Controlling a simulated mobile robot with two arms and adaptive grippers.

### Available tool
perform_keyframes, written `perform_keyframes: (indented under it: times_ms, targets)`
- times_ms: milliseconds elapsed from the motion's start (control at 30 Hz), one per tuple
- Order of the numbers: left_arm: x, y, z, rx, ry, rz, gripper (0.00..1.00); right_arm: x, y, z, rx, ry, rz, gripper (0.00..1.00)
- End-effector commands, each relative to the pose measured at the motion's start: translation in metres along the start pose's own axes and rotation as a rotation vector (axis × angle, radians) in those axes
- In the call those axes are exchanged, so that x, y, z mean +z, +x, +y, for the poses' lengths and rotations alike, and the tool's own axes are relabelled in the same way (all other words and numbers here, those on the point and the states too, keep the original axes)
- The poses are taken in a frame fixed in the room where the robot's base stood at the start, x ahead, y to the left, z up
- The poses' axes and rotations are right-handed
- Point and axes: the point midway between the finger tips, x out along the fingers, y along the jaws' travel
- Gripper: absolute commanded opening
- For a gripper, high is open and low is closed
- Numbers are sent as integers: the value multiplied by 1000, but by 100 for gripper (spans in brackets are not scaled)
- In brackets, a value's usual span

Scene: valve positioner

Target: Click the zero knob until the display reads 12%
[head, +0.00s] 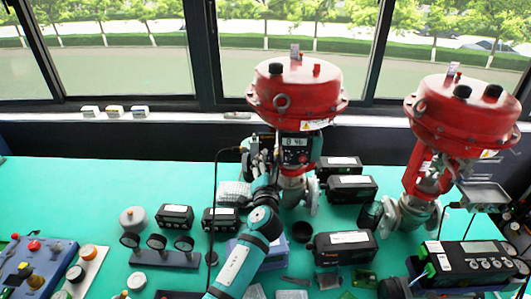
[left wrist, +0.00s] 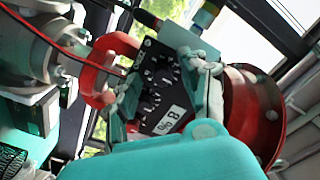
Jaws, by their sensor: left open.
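The valve positioner (head: 295,150) is a dark panel with a small lit display (head: 295,143), under the left red actuator (head: 296,90). The display's digits are too small to read surely in the head view. My left gripper (head: 258,158) is open at the left side of this positioner. In the left wrist view the dark positioner face (left wrist: 158,85) shows tilted between the open fingers, with small knobs and a white display (left wrist: 170,119). The display shows a percent sign and a digit like 8. I cannot tell which knob is the zero knob, or whether a finger touches it.
A second red actuator (head: 463,115) stands at the right. Several black boxes, such as one at the front (head: 342,247), crowd the teal bench (head: 60,190). A gauge stand (head: 163,257) and a button panel (head: 38,268) are at the left. The bench's back left is clear.

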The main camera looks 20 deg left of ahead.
Motion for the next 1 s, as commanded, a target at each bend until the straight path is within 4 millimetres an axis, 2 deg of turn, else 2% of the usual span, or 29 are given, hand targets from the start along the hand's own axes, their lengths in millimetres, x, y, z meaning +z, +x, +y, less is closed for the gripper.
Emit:
perform_keyframes:
  times_ms: [400, 733, 1000]
  targets:
    - [-1, -2, 2, 0, -2, -1, 44, 7, -1, 4, 5, -3, -11, 48]
    - [-1, -2, 1, -1, -1, -1, 2, 8, -1, 6, 7, -4, -12, 48]
    - [-1, -2, 1, -1, 9, -2, 0, 4, 0, 6, 8, -3, -5, 48]
